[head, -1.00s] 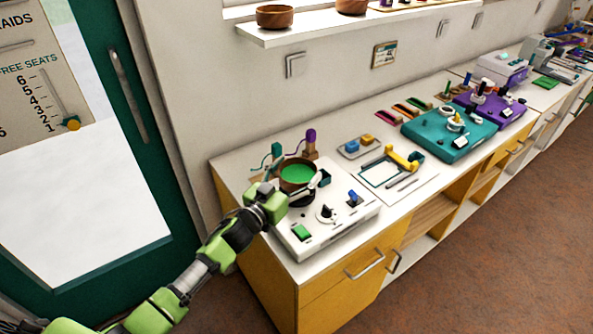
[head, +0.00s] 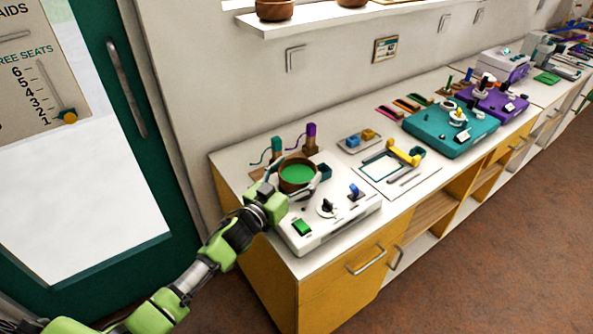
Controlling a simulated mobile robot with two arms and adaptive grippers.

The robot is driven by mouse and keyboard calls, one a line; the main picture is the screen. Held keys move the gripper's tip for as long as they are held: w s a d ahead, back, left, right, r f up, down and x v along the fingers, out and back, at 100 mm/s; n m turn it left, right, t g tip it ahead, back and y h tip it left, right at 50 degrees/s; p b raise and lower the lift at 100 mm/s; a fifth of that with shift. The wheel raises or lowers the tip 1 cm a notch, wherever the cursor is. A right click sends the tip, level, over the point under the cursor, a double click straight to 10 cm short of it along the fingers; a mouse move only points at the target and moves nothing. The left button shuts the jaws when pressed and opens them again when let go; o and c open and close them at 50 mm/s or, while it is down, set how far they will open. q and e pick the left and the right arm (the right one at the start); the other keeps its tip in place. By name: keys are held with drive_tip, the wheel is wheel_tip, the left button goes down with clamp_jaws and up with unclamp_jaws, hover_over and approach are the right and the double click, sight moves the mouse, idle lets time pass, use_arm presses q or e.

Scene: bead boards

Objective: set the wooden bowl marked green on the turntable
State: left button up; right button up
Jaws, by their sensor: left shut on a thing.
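The wooden bowl with a green inside (head: 298,174) is at the left end of the counter, over the back left part of a white box-like board. My left gripper (head: 296,188) is shut on the bowl, its fingers at the bowl's near and right sides. The bowl looks upright and low over the board. The turntable under it is hidden by the bowl and gripper, so I cannot tell if the two touch. My right gripper is not in view.
The white board (head: 335,222) has a green button, a black knob and a blue switch. Teal and purple bead posts (head: 310,138) stand close behind the bowl. A yellow-handled clipboard-like tool (head: 398,155) and a teal board (head: 450,130) lie to the right. A wall shelf (head: 330,25) holds more bowls.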

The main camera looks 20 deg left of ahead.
use_arm(q)
drive_tip(key=shift+f, duration=0.15)
idle(0.5)
drive_tip(key=o, duration=1.3)
drive_tip(key=v, duration=1.2)
drive_tip(key=shift+s, duration=0.1)
